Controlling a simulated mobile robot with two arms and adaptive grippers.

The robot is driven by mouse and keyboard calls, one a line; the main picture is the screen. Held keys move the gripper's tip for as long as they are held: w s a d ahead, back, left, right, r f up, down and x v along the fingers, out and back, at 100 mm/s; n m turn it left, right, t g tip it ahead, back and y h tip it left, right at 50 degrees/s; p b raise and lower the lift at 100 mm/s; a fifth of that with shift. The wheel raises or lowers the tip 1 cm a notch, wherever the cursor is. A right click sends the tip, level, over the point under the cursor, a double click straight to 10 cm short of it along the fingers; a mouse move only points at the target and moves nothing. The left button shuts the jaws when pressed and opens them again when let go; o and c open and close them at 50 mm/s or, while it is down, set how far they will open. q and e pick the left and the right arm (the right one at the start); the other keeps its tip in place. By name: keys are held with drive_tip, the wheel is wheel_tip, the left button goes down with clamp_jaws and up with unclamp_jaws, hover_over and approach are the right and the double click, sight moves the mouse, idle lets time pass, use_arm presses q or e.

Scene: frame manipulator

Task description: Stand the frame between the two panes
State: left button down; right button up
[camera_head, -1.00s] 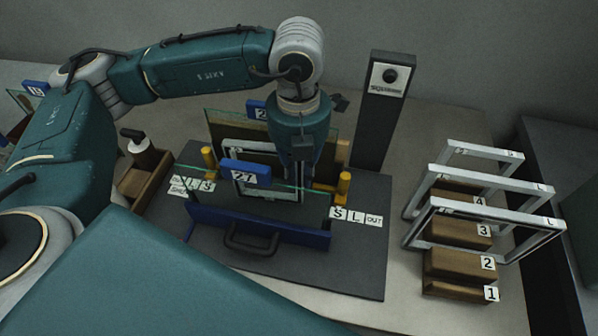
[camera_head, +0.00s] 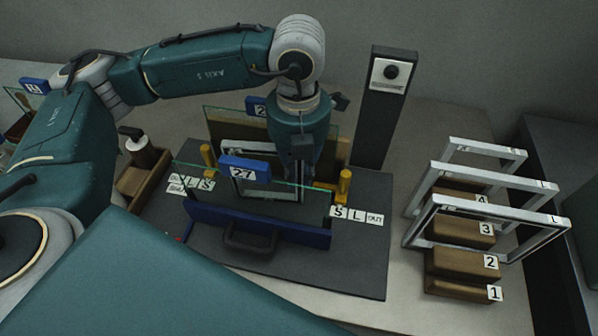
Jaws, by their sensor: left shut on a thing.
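My left gripper (camera_head: 297,178) reaches down from above between the two panes and is shut on a silver frame (camera_head: 237,147). The frame stands about upright between the panes, its lower part seen through the glass. The front glass pane (camera_head: 208,195) has a blue tag marked 27 and stands in a blue holder (camera_head: 285,230) with a handle. The rear pane (camera_head: 220,118) stands behind the frame, its blue tag partly hidden by my arm. The fingertips are partly hidden, and I cannot tell whether the frame touches the base. My right gripper is not in view.
Yellow posts (camera_head: 344,186) stand at both sides, beside S, L and OUT labels. Several silver frames (camera_head: 486,178) stand on numbered brown blocks at right. A dark post (camera_head: 385,110) with a black button stands behind. A bottle in a wooden box (camera_head: 143,180) stands left.

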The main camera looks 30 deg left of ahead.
use_arm(q)
drive_tip(key=c, duration=1.6)
unclamp_jaws()
drive_tip(key=shift+r, duration=0.1)
